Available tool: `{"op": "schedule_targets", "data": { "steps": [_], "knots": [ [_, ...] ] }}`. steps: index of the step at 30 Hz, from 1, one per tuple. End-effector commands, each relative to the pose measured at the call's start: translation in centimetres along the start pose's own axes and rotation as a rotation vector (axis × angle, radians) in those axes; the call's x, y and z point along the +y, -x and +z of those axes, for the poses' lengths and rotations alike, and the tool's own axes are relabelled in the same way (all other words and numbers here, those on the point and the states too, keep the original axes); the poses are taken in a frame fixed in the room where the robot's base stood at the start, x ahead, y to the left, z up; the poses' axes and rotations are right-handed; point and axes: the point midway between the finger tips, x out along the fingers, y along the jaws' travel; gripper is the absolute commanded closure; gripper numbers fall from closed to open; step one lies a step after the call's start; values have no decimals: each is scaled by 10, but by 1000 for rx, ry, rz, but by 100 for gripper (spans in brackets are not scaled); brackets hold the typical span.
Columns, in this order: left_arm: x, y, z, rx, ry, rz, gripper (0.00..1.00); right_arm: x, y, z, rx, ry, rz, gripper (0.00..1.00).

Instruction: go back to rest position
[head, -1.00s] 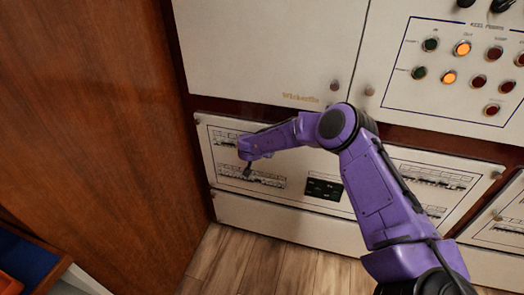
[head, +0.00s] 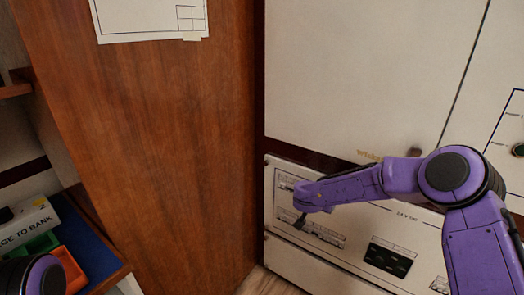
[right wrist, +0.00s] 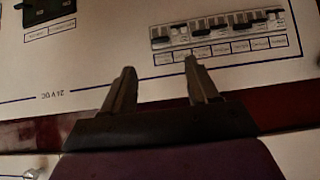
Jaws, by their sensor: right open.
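My right gripper (head: 300,222) is small and dark in the head view, at the end of my purple arm. It is in front of the left part of the white breaker panel (head: 355,222). In the right wrist view my right gripper (right wrist: 160,66) has its two fingers apart, with nothing between them. A row of breakers (right wrist: 218,29) with labels below it lies beyond the fingertips, to the upper right. In the head view the lower breaker row (head: 322,236) shows beside the gripper, and the arm partly hides the upper row. My left gripper is out of view; only a purple arm joint shows at bottom left.
A brown wooden panel (head: 165,150) stands left of the white cabinet (head: 350,75). At far left, a blue shelf (head: 92,262) holds a green bin (head: 42,244) and an orange bin (head: 70,268). A black socket block (head: 388,260) is on the breaker panel.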

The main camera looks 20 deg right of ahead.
Motion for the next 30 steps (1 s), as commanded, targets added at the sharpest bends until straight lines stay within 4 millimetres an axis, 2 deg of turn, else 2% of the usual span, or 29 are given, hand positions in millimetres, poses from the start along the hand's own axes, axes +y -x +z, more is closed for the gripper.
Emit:
{"op": "schedule_targets", "data": {
  "steps": [2, 5, 7, 8, 9, 11, 12, 14, 15, 17, 18, 21, 25, 27, 30],
  "knots": [
    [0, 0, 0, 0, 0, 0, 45, 0, 0, 0, 0, -33, 0, 40],
    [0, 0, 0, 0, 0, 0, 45, -1, 1, 0, 23, -185, -15, 40],
    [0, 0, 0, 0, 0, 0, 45, 3, 3, 23, 54, -276, -54, 40],
    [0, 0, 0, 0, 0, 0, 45, 8, 3, 46, 62, -287, -75, 40],
    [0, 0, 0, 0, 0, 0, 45, 19, 2, 84, 60, -285, -106, 40],
    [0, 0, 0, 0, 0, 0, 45, 40, 3, 136, 33, -261, -142, 40],
    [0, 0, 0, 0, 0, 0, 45, 55, 6, 169, 3, -236, -161, 40],
    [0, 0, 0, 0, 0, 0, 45, 83, 13, 216, -57, -189, -180, 40],
    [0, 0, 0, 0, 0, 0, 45, 104, 19, 245, -103, -154, -185, 40],
    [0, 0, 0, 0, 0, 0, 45, 139, 31, 285, -177, -90, -184, 40],
    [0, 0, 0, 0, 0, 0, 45, 163, 41, 308, -227, -44, -176, 40],
    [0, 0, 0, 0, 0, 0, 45, 218, 64, 350, -335, 91, -148, 40],
    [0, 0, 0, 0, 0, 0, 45, 267, 82, 374, -407, 228, -100, 40],
    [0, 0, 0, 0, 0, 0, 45, 278, 83, 382, -420, 262, -85, 40],
    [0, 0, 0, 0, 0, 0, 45, 280, 84, 385, -426, 266, -82, 40]
  ]
}}
